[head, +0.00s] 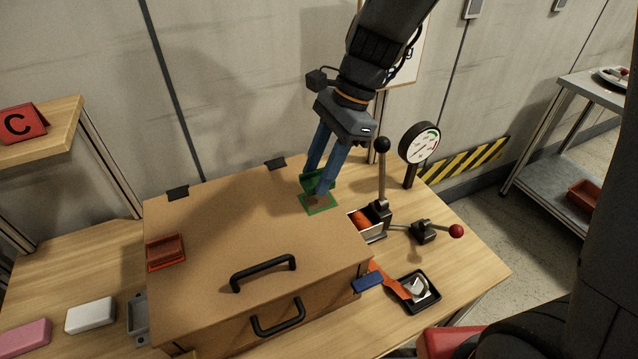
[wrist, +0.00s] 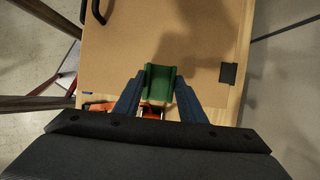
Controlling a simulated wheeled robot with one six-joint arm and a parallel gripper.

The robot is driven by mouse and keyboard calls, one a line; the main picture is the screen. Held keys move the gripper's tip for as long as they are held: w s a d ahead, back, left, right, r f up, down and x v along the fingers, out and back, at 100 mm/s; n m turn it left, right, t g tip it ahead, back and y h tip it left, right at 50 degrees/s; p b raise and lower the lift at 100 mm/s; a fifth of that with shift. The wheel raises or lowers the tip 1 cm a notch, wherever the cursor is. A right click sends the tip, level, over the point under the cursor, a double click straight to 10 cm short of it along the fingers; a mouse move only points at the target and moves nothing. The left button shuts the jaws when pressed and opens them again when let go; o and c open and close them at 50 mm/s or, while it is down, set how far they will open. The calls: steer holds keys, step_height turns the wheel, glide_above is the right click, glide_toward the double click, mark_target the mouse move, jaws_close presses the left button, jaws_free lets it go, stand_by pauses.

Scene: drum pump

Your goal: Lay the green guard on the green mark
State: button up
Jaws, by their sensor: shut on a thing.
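The green guard (head: 317,182) is between the blue fingers of my gripper (head: 322,186), which is shut on it. It also shows between the fingertips in the wrist view (wrist: 158,82). The green mark (head: 320,204) is a green square outline on the brown lid, near its right back edge. The guard is over the mark's back part in the head view. I cannot tell whether it touches the lid. The fingers hide part of the guard.
The brown lid (head: 220,235) has a black handle (head: 263,272) and a red guard (head: 166,252) at its left. A black-knobbed lever (head: 382,180), a gauge (head: 419,143) and a red-knobbed lever (head: 440,231) stand to the right. A black tray (head: 428,305) lies at the front right.

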steer(key=shift+f+p, duration=0.3)
steer(key=shift+f, duration=1.8)
steer(key=o, duration=1)
steer(key=shift+f, duration=0.15)
steer(key=shift+o, duration=0.2)
steer(key=b+v, duration=0.2)
steer(key=v, duration=1)
steer(key=s+d+f+n+t+h, duration=0.1)
steer(key=s+d+f+n+h, duration=0.1)
steer(key=d+f+n, duration=0.3)
steer(key=s+d+f+n+t+h, duration=0.2)
steer(key=s+d+f+n, duration=0.2)
steer(key=d+n, duration=0.3)
steer(key=d+f, duration=0.1)
steer(key=d, duration=0.3)
steer(key=shift+s+f+n, duration=0.25)
steer(key=shift+f+n, duration=0.15)
